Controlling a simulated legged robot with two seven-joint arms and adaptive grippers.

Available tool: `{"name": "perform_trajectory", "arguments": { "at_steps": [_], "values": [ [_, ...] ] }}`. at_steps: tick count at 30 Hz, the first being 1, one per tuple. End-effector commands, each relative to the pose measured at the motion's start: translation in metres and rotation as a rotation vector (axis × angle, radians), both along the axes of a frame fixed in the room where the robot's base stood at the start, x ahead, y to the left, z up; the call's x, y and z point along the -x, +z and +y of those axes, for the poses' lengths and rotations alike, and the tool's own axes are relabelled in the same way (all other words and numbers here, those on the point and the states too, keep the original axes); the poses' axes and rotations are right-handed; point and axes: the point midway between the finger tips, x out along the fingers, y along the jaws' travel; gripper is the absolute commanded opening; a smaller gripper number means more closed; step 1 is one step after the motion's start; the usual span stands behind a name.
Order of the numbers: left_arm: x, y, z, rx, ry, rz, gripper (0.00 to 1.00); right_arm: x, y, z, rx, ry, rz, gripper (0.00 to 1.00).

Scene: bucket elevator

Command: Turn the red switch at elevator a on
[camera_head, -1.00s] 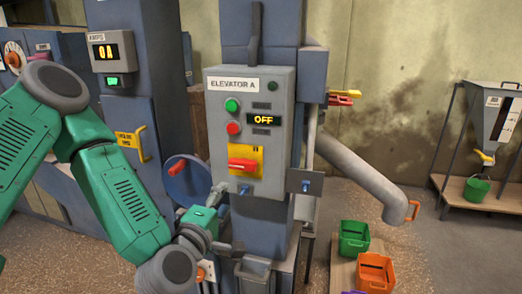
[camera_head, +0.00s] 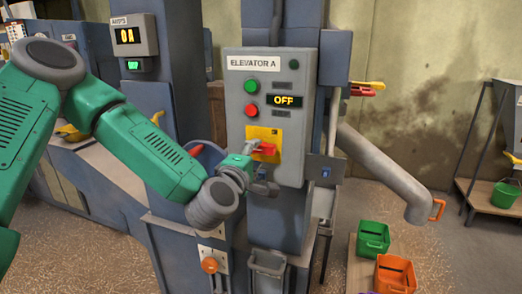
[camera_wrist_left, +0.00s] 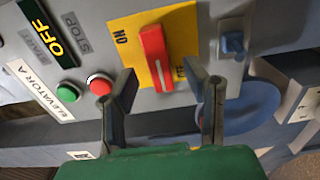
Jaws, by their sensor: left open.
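The red switch (camera_head: 263,148) sits on a yellow plate (camera_head: 252,133) low on the grey Elevator A panel (camera_head: 238,85). The panel display (camera_head: 285,101) reads OFF. In the left wrist view the red switch (camera_wrist_left: 156,56) lies ahead of my left gripper (camera_wrist_left: 166,85), along the plate between the words ON and OFF. My left gripper (camera_head: 262,168) is open, its two fingers apart on either side of the switch's line, with nothing between them. I cannot tell whether a finger touches the panel. My right gripper is out of view.
A green button (camera_head: 251,87) and a red button (camera_head: 251,111) are above the switch. A blue knob (camera_wrist_left: 233,43) is beside the plate in the wrist view. Green (camera_head: 373,237) and orange (camera_head: 395,273) bins stand at lower right.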

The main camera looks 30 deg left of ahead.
Motion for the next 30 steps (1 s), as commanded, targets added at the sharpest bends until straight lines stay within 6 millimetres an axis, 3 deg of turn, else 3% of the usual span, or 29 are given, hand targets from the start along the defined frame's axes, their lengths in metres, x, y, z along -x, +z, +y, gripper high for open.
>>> {"name": "perform_trajectory", "arguments": {
  "at_steps": [7, 19, 20, 23, 30],
  "values": [
    [-0.034, 0.0, 0.009, 0.0, 0.001, -0.001, 0.41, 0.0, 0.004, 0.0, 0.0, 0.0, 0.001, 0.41],
    [-0.042, -0.001, 0.011, 0.001, -0.001, 0.0, 0.41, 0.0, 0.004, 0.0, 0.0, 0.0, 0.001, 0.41],
    [-0.042, -0.001, 0.011, 0.001, -0.001, 0.0, 0.38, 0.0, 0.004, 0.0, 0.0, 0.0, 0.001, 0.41],
    [-0.042, -0.001, 0.011, 0.001, -0.001, 0.0, 0.03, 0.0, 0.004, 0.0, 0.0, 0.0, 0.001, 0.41],
    [-0.042, -0.002, 0.011, -0.003, -0.002, 0.004, 0.0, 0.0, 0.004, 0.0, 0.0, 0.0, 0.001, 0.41]
  ]
}}
